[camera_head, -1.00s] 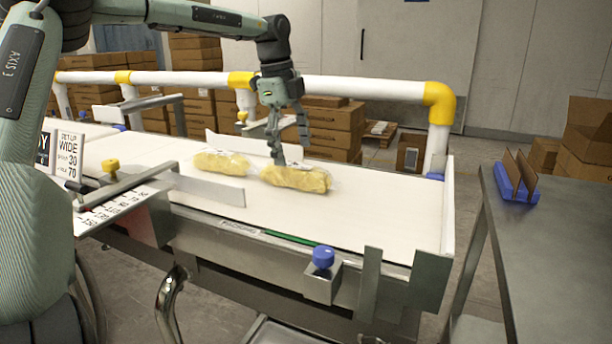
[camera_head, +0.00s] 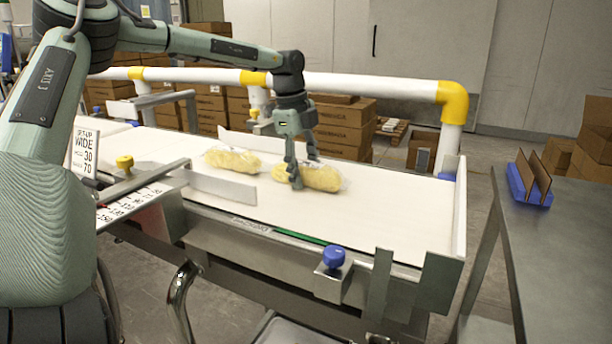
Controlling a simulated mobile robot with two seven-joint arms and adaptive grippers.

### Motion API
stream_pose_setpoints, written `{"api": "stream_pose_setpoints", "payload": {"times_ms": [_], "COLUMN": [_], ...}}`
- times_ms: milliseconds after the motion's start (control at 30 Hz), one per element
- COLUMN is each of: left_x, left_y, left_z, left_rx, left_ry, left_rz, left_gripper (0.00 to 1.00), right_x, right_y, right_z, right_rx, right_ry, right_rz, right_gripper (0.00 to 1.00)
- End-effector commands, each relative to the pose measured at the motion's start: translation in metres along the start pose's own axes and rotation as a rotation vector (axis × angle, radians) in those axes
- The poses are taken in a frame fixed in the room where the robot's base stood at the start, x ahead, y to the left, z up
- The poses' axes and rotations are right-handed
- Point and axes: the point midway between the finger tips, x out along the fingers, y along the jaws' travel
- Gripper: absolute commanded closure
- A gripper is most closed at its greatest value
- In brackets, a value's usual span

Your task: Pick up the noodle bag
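Two clear bags of yellow noodles lie on the white belt. The right noodle bag (camera_head: 322,178) lies near the belt's middle, and the left noodle bag (camera_head: 232,161) lies to its left, a small gap apart. My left gripper (camera_head: 303,172) reaches down from above over the right bag. Its fingers are apart, one passing in front of the bag and the other behind it. The far fingertip is hidden, and I cannot tell whether the fingers press on the bag. My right gripper is not in view.
The white belt (camera_head: 400,219) is clear right of the bags. A metal guide plate (camera_head: 222,187) stands at its near left. A white rail (camera_head: 370,88) runs behind. A steel table (camera_head: 560,250) at the right holds a blue holder (camera_head: 530,190) with brown dividers.

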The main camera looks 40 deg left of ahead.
Motion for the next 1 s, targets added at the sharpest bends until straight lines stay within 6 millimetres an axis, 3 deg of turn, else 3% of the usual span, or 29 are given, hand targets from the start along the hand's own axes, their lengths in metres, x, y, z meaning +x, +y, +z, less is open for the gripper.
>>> {"api": "stream_pose_setpoints", "payload": {"times_ms": [33,267,633,767,1000], "left_x": [0.0,0.0,-0.004,-0.02,-0.068], "left_y": [0.0,0.0,-0.001,-0.004,-0.011], "left_z": [0.0,0.0,0.0,-0.002,-0.006], "left_rx": [0.0,0.001,0.001,0.0,-0.001], "left_ry": [0.0,-0.001,-0.002,-0.002,-0.003], "left_rz": [0.0,0.0,-0.001,-0.005,-0.005], "left_gripper": [0.64,0.9,0.91,0.91,0.91], "right_x": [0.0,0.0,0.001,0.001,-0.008], "right_y": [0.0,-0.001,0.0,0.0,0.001], "right_z": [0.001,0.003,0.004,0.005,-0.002], "right_rx": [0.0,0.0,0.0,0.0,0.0], "right_ry": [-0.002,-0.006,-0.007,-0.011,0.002], "right_rz": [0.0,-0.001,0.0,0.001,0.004], "right_gripper": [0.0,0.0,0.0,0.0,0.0]}}
